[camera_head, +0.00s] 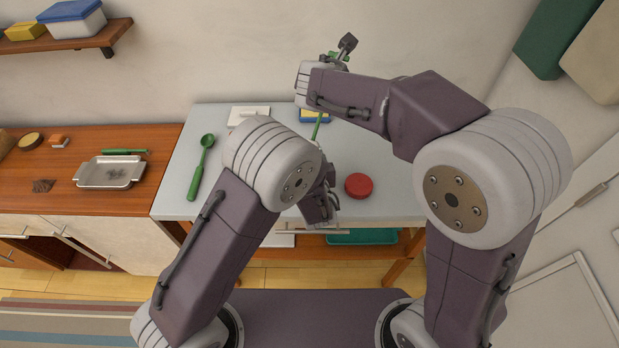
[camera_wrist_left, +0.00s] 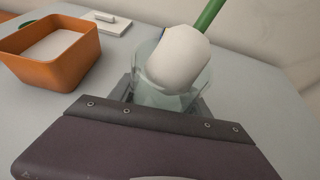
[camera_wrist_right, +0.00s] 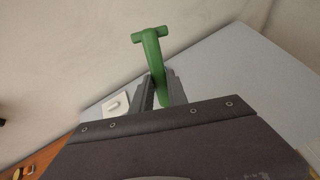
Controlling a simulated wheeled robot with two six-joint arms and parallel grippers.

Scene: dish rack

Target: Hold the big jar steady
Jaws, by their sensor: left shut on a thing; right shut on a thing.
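My left gripper (camera_wrist_left: 168,96) is shut on the big clear glass jar (camera_wrist_left: 160,98), which stands upright between the fingers in the left wrist view. A brush with a thick white head (camera_wrist_left: 178,57) and green handle (camera_wrist_left: 210,14) leans into the jar's mouth; the head is partly inside. My right gripper (camera_wrist_right: 163,90) is shut on the green handle with a T-shaped end, which also shows in the right wrist view (camera_wrist_right: 153,52). In the head view my left arm hides the jar, and a piece of green handle (camera_head: 318,127) shows above it.
An orange tub (camera_wrist_left: 60,62) stands left of the jar. A red lid (camera_head: 358,186), a green ladle (camera_head: 200,167), a white flat piece (camera_head: 248,115) and a blue-yellow sponge (camera_head: 314,117) lie on the grey worktop (camera_head: 385,160). A metal tray (camera_head: 110,172) sits on the wooden counter.

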